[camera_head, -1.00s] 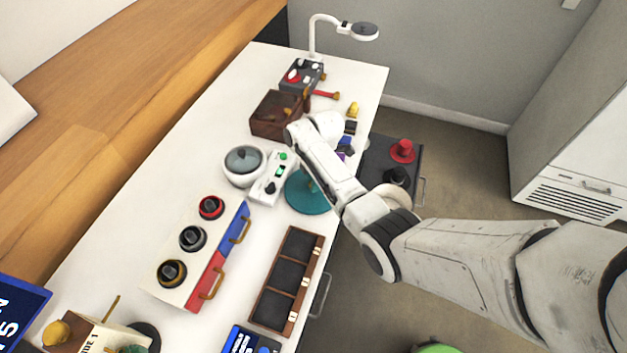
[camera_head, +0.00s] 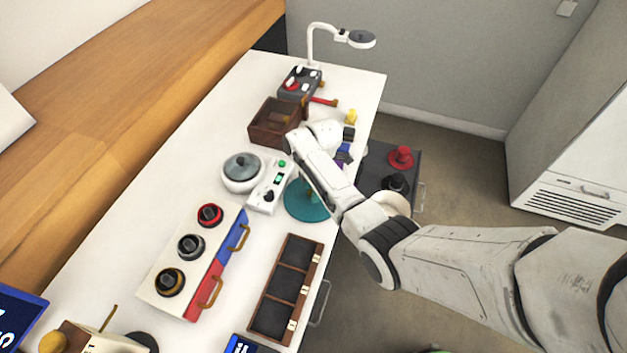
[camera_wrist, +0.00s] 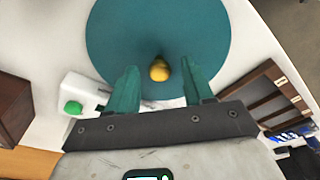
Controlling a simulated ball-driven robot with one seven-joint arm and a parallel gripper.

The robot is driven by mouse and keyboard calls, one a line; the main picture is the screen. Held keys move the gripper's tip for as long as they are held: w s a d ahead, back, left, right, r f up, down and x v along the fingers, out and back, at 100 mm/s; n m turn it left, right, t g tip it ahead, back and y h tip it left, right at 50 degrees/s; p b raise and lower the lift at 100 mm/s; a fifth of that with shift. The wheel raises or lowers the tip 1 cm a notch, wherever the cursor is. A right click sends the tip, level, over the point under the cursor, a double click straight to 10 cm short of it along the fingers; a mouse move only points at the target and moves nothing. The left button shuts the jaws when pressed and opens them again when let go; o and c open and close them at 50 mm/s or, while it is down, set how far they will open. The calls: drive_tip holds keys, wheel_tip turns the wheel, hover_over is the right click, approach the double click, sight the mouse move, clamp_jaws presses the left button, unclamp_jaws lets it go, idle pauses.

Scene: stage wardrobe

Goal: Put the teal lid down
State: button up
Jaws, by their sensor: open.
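The teal lid (camera_head: 302,208) lies flat on the white table near its right-hand edge, partly hidden by my arm in the head view. In the wrist view the lid (camera_wrist: 125,35) is a wide teal disc with a round yellow knob (camera_wrist: 159,72). My gripper (camera_wrist: 160,67) is open. Its two teal fingers stand on either side of the knob, with a visible gap on each side. The height of the fingertips over the lid is hard to tell.
A white pot with a grey lid (camera_head: 242,170) and a white button panel (camera_head: 269,187) stand left of the teal lid. A brown box (camera_head: 275,125) is behind. A brown compartment tray (camera_head: 285,285) lies in front. Bare table shows at the far left.

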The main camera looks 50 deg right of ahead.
wheel_tip(320, 180, up, 12)
drive_tip(key=d, duration=0.2)
drive_tip(key=s+a+f+m, duration=0.55)
drive_tip(key=s+a, duration=0.45)
drive_tip(key=a, duration=0.2)
drive_tip(key=s+a+r+m+h, duration=0.1)
drive_tip(key=s+m, duration=0.3)
drive_tip(key=s, duration=0.4)
drive_tip(key=s+a+r+m+h, duration=0.1)
drive_tip(key=s+a+m, duration=0.3)
drive_tip(key=s, duration=0.4)
drive_tip(key=shift+s+r, duration=0.2)
drive_tip(key=shift+r, duration=0.3)
drive_tip(key=shift+f+b, duration=0.15)
drive_tip(key=shift+b, duration=0.2)
